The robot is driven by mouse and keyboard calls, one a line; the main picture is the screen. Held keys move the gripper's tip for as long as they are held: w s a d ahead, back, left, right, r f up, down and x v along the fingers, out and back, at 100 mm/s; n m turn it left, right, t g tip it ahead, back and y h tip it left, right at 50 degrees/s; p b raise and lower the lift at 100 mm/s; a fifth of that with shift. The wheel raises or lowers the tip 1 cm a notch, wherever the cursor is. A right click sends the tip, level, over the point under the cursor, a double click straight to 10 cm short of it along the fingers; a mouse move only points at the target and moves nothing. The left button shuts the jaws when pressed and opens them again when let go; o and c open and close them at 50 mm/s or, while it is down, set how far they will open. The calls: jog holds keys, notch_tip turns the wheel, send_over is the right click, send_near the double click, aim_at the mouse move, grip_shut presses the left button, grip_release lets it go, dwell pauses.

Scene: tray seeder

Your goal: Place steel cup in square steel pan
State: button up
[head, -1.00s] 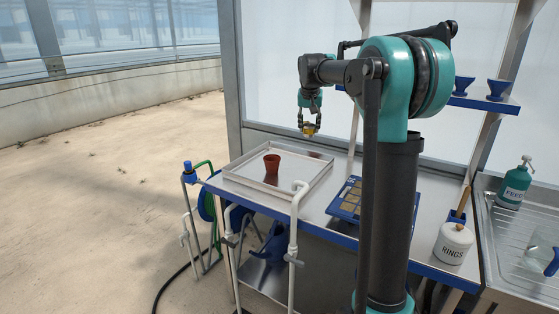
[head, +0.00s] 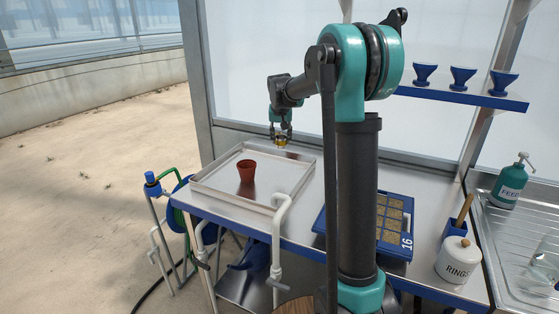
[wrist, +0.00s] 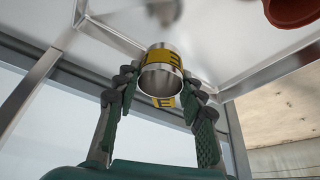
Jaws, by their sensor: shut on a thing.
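The steel cup (wrist: 160,76) is a small shiny cylinder with a yellow band and dark marks. My gripper (head: 281,138) is shut on it, with fingers on both sides in the wrist view (wrist: 160,92). In the head view the cup (head: 281,142) shows as a small yellow and metal piece below the fingers. The square steel pan (head: 215,202) is a shallow tray with raised walls on the bench at left. The cup is held above the pan's far right part; its exact height is hard to tell.
A terracotta pot (head: 246,172) stands in the pan. A white bent pipe (head: 277,235) rises at the pan's front right corner. A blue seed tray (head: 393,225) and a RINGS jar (head: 457,261) are to the right. Blue funnels (head: 463,77) sit on the shelf.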

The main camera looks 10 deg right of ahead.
notch_tip(320, 180, down, 10)
jog(key=shift+r, duration=0.15)
dwell(0.3)
jog(key=o, duration=1.2)
jog(key=shift+c, duration=0.2)
jog(key=v, duration=1.2)
jog(key=shift+r, duration=0.1)
